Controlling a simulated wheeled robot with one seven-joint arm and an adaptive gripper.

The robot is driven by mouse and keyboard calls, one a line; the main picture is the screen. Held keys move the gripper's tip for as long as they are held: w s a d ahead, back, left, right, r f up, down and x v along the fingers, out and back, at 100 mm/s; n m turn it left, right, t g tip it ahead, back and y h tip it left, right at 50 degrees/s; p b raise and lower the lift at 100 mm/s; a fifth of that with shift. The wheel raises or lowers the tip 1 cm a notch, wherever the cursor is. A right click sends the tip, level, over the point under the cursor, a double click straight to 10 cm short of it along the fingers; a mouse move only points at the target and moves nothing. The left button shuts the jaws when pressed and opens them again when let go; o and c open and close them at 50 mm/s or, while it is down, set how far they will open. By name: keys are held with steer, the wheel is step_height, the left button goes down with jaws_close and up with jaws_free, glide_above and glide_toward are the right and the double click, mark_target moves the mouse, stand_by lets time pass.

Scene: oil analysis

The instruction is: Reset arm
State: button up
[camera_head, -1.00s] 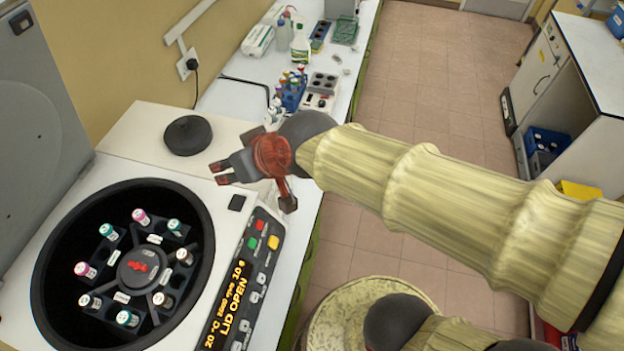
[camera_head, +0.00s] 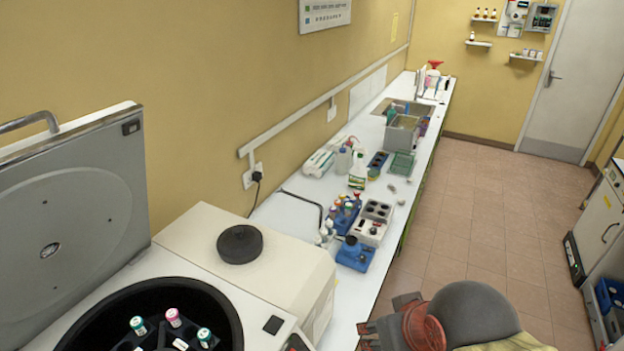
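My gripper (camera_head: 368,336) shows at the bottom edge of the head view, right of the centrifuge and beside the bench's front edge. Only part of it is in view; its fingertips are largely cut off or hidden, so I cannot tell whether it is open or shut. No object shows in it. My arm runs off the bottom right. The centrifuge (camera_head: 290,270) stands at the lower left with its grey lid (camera_head: 65,235) raised. Capped tubes (camera_head: 173,317) sit in its dark bowl, which is partly cut off.
A black round knob (camera_head: 240,244) sits on the centrifuge top. The white bench (camera_head: 372,215) holds a blue device (camera_head: 355,254), a tube rack (camera_head: 345,215), bottles and a sink (camera_head: 405,108). A white cabinet (camera_head: 603,225) stands at the right. The tiled floor (camera_head: 490,210) between is clear.

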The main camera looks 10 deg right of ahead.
step_height(320, 180, down, 15)
steer(key=b, duration=1.4)
